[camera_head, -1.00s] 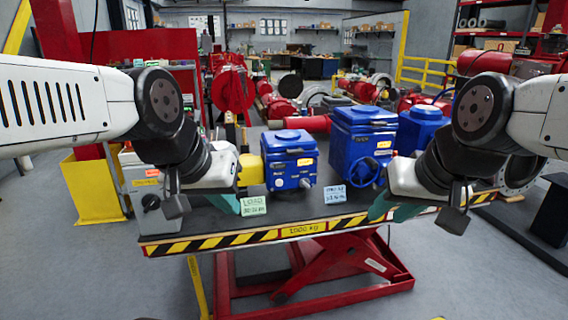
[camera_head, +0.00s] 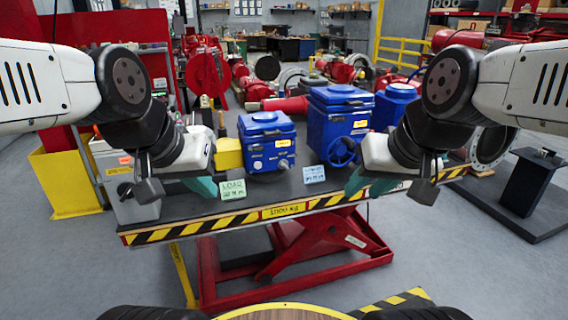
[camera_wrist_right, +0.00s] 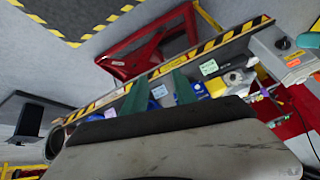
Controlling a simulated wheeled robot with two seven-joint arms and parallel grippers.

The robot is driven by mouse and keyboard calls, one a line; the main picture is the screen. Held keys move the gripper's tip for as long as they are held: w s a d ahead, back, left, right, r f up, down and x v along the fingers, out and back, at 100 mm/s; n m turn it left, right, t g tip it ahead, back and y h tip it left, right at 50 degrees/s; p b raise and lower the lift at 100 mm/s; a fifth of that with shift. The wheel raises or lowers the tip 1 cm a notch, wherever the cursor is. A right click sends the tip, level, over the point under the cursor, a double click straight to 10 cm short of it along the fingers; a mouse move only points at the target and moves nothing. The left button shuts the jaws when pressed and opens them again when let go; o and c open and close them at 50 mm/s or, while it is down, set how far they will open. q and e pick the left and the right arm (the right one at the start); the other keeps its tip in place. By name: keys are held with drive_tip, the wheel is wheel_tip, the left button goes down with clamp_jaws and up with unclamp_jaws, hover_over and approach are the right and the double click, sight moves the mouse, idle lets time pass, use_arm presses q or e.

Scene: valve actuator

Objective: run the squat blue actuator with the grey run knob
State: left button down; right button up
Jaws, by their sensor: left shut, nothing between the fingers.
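The squat blue actuator (camera_head: 266,148) stands on the dark-topped lift table (camera_head: 250,198), left of the taller blue one. Its front face has a yellow label and small round fittings; which is the grey run knob I cannot tell. My left gripper (camera_head: 205,187), with teal fingers, is shut and empty at the table's front left, in front of and left of the squat actuator. My right gripper (camera_head: 357,181) hangs over the front right, below the taller actuator. In the right wrist view its two teal fingers (camera_wrist_right: 157,90) are spread, with nothing held between them.
A taller blue actuator (camera_head: 340,120) with a blue handwheel stands to the right, another blue unit (camera_head: 396,105) behind it. A grey box (camera_head: 125,185) is at the left end.

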sight(284, 166)
drive_tip(key=w+a+f+n+t, duration=0.2)
drive_tip(key=w+f+n+t, duration=0.1)
drive_tip(key=w, duration=1.3)
drive_tip(key=w+a+f+n+t, duration=0.2)
drive_tip(key=w+f+t, duration=0.1)
drive_tip(key=w, duration=1.3)
drive_tip(key=w+a+f+n+t+y, duration=0.2)
drive_tip(key=w+a+f+n+t, duration=0.15)
drive_tip(key=f, duration=0.55)
drive_tip(key=w+a+f+n+t+y, duration=0.15)
drive_tip(key=w+a+f+n, duration=0.25)
drive_tip(key=f, duration=0.5)
drive_tip(key=shift+m, duration=0.25)
drive_tip(key=x, duration=0.8)
drive_tip(key=shift+s+a+r, duration=0.1)
drive_tip(key=shift+r, duration=0.05)
clamp_jaws()
